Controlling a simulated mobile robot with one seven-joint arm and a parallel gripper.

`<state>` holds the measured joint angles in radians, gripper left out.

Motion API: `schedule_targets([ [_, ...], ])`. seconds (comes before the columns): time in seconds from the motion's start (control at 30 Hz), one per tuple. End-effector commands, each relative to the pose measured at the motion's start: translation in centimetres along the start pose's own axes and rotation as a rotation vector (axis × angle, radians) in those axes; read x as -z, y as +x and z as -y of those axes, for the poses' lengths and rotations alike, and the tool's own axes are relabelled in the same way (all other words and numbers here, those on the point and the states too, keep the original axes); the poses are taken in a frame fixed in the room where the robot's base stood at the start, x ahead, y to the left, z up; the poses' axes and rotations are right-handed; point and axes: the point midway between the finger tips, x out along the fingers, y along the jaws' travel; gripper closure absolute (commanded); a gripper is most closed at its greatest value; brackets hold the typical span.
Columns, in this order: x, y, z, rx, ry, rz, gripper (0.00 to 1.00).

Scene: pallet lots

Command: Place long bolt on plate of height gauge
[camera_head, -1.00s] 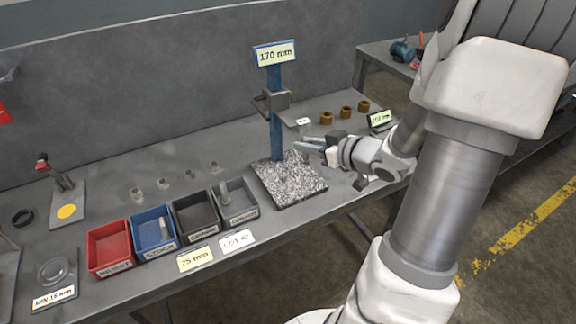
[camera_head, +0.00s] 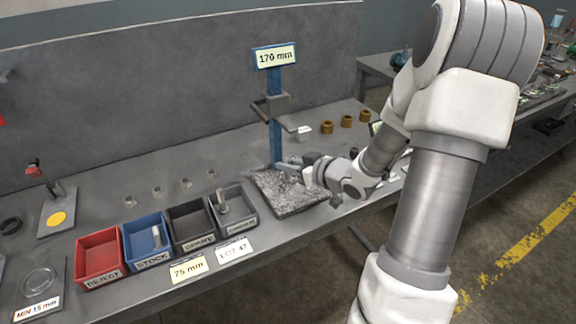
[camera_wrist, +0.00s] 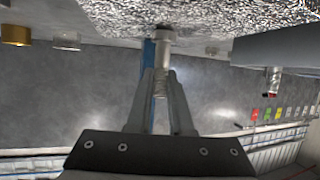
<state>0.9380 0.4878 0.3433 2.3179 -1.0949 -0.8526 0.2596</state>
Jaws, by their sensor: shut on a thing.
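The height gauge (camera_head: 275,115) is a blue post with a 170 mm sign and a grey slider. Its speckled plate (camera_head: 298,200) lies at the post's foot and also fills the top of the wrist view (camera_wrist: 200,12). My gripper (camera_head: 284,165) is low over the plate, near the post. In the wrist view my gripper (camera_wrist: 160,80) is shut on the grey long bolt (camera_wrist: 162,52). The bolt's wide head points at the plate; I cannot tell whether it touches. In the head view the held bolt is not clearly visible.
Red (camera_head: 99,258), blue (camera_head: 147,238), black (camera_head: 190,228) and grey (camera_head: 233,212) bins stand left of the plate. The blue and grey bins each hold a bolt-like part. Several brown bushings (camera_head: 347,121) stand behind right. The gauge's post and slider are close to my gripper.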

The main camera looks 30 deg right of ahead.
Motion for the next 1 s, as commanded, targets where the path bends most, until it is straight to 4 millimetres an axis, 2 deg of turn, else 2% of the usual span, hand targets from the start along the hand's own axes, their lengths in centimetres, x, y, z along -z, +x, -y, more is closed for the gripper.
schedule_targets([
  [0.1,-0.4,0.2,0.0,0.0,0.0,0.0,1.0],
  [0.13,-0.3,0.1,0.0,0.0,0.0,0.0,0.76],
  [0.27,-0.3,0.1,0.0,0.0,0.0,0.0,0.52],
  [0.67,0.2,-0.4,-0.1,-0.002,0.0,0.001,0.51],
  [0.77,0.2,-1.9,-0.1,-0.004,0.001,0.003,0.51],
  [1.0,0.4,-7.2,-0.1,-0.005,0.001,0.002,0.51],
])
